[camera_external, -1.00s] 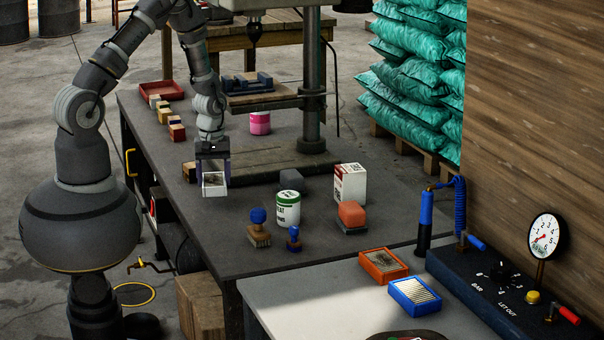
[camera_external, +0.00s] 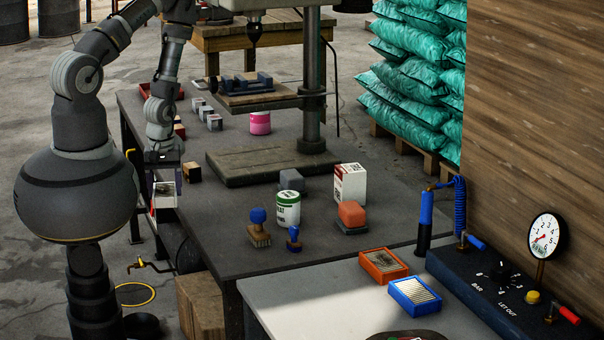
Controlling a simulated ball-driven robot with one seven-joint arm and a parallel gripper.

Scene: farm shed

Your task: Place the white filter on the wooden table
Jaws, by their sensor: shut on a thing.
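My gripper (camera_external: 164,180) points down at the left edge of the dark workbench (camera_external: 240,253). It is shut on a small pale, box-like piece, which I take to be the white filter (camera_external: 165,201); the fingers hide part of it. The piece hangs at the bench's left edge, and I cannot tell its height above or beside the top. A wooden table (camera_external: 215,31) with a plank top stands at the back, behind the drill press.
The drill press column (camera_external: 313,95) and its base plate (camera_external: 270,166) stand right of my gripper. Several small blocks (camera_external: 206,113) and a pink can (camera_external: 260,123) lie farther back. A green-white can (camera_external: 288,208), a box (camera_external: 350,184) and brushes stand toward the front.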

